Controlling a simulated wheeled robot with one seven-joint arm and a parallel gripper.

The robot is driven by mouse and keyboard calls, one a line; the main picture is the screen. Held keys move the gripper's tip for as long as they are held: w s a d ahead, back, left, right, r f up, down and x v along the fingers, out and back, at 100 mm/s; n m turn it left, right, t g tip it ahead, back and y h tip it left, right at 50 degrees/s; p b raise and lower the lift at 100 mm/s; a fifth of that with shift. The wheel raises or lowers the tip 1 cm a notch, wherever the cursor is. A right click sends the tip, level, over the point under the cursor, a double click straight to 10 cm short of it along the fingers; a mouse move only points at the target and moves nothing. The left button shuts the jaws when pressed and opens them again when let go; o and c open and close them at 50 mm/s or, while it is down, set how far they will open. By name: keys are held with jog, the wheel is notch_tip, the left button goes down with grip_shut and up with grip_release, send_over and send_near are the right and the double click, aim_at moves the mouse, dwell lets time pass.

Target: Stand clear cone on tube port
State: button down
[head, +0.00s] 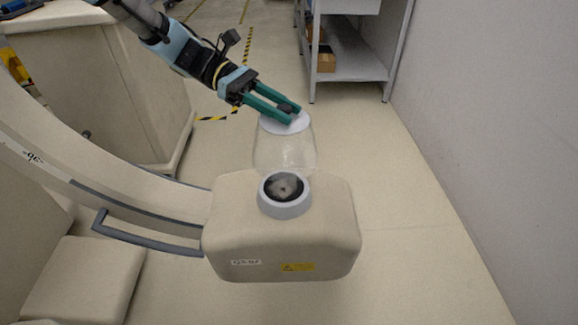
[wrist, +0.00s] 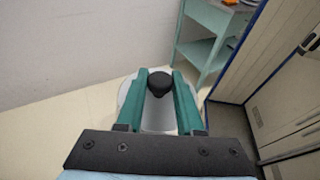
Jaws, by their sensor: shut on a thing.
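The clear cone (head: 284,148) is see-through with a white top disc (head: 272,125). My gripper (head: 287,108) is shut on the dark knob at its top. In the wrist view the black knob (wrist: 160,83) sits between my green fingers, with the white disc (wrist: 126,90) below it. The cone hangs upright, and its lower end appears just behind the tube port in the head view. The tube port (head: 285,209) is a grey ring with a dark round opening on top of the beige tube housing (head: 240,232). I cannot tell whether the cone touches the housing.
A curved beige arm (head: 120,185) with a grey handle (head: 140,232) joins the housing from the left. A beige cabinet (head: 100,95) stands at the back left. A grey shelf unit (head: 350,62) stands at the back. The floor right of the housing is clear up to the wall.

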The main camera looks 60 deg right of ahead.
notch_tip(320, 180, down, 10)
jog(key=shift+d+r+p, duration=0.1)
jog(key=shift+r+p, duration=0.05)
jog(key=shift+p, duration=0.25)
jog(key=c, duration=0.5)
grip_release()
jog(key=shift+c, duration=0.2)
jog(key=shift+w, duration=0.25)
jog(key=b+v, duration=0.1)
jog(key=v, duration=1)
jog(key=shift+w+r+b, duration=0.15)
jog(key=shift+w+b, duration=0.15)
